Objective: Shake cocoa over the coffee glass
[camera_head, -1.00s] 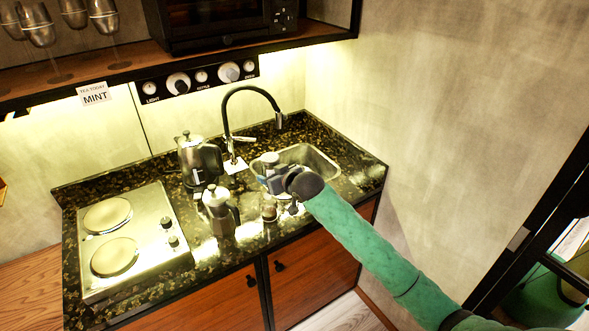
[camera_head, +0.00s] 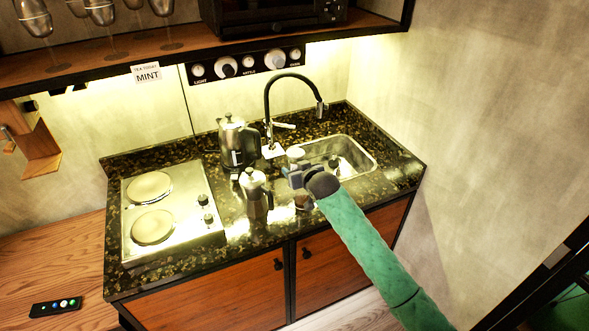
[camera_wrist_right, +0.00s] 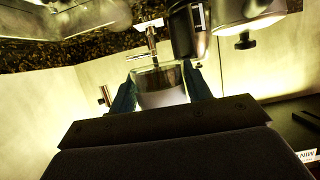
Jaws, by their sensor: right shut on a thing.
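My right gripper (camera_head: 293,174) is shut on a small pale-topped shaker (camera_head: 295,154) and holds it above the counter, near the sink's left front corner. In the right wrist view, the shaker (camera_wrist_right: 162,92) sits between the two fingers as a clear-walled cup with dark content. The coffee glass (camera_head: 303,202) stands on the counter just below the gripper in the head view. It is small and brownish, and the gripper and wrist partly hide it. I cannot tell whether the shaker is directly over it. My left gripper is not in view.
A moka pot (camera_head: 256,198) stands close left of the glass. Behind it are a steel kettle (camera_head: 236,142) and a black tap (camera_head: 268,108). The sink (camera_head: 362,157) lies behind and right, the hob (camera_head: 186,238) at left. A remote (camera_head: 56,306) lies on the wooden worktop.

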